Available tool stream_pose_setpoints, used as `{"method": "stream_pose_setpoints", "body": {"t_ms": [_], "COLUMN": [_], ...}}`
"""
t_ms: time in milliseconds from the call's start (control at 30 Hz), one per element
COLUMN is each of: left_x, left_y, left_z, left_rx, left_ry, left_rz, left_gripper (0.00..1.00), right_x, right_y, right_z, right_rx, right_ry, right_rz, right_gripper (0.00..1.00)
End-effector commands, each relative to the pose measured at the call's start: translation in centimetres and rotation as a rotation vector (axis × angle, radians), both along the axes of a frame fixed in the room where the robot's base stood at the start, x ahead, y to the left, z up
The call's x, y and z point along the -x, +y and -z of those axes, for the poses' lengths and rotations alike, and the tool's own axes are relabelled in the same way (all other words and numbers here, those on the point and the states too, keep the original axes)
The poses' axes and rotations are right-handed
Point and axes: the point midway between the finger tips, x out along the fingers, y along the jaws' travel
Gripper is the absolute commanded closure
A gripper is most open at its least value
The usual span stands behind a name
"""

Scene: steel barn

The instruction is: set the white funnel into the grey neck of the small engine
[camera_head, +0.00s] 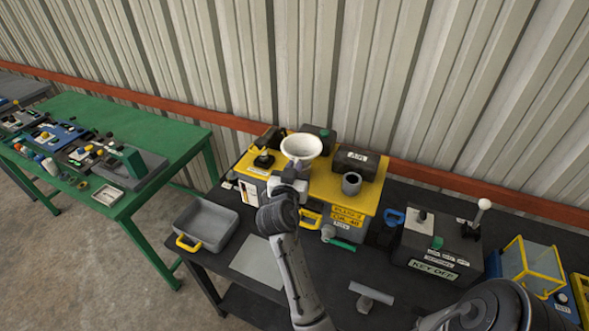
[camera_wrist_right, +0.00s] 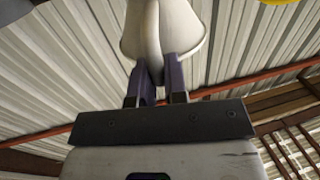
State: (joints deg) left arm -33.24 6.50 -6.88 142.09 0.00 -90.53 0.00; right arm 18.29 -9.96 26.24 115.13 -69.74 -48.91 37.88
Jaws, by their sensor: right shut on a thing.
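The white funnel (camera_head: 301,146) is held mouth up above the left part of the yellow small engine (camera_head: 334,188). My right gripper (camera_head: 291,181) is shut on the funnel's lower part. In the right wrist view the funnel (camera_wrist_right: 164,30) stands between the two fingers of the right gripper (camera_wrist_right: 158,75). The engine's grey neck (camera_head: 351,183) is an open, dark-centred cylinder on the engine's right part. The funnel is apart from the neck, to its left in the head view. The funnel's lower end is hidden by the gripper. My left gripper is not in view.
A grey tray with a yellow handle (camera_head: 205,224) stands left of the engine. A grey KEY OFF box with levers (camera_head: 437,248) and a yellow-framed bin (camera_head: 529,266) stand to the right. A grey T-shaped piece (camera_head: 371,294) lies in front. A green table (camera_head: 120,203) stands at left.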

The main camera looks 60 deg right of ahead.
Motion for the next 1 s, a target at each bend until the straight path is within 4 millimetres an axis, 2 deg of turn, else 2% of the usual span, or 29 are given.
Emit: {"method": "stream_pose_setpoints", "body": {"t_ms": [100, 133, 400, 767, 867, 1000], "left_x": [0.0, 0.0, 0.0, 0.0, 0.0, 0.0], "left_y": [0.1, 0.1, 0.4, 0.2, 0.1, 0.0], "left_z": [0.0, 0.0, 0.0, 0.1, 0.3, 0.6], "left_rx": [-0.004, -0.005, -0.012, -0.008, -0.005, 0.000], "left_ry": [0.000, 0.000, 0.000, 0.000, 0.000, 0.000], "left_rz": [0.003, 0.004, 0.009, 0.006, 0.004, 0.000], "left_gripper": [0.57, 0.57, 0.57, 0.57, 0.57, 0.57], "right_x": [0.0, 0.0, 0.0, 0.0, 0.0, 0.2], "right_y": [0.0, 0.0, 0.0, 0.0, 0.0, -0.1], "right_z": [-0.1, -0.1, -0.1, -0.6, -1.9, -4.5], "right_rx": [0.001, 0.001, 0.001, 0.000, 0.001, 0.000], "right_ry": [-0.001, -0.001, 0.000, -0.002, -0.007, -0.009], "right_rz": [0.000, 0.000, 0.000, 0.000, 0.000, 0.001], "right_gripper": [1.00, 0.84, 0.58, 0.57, 0.57, 0.57]}}
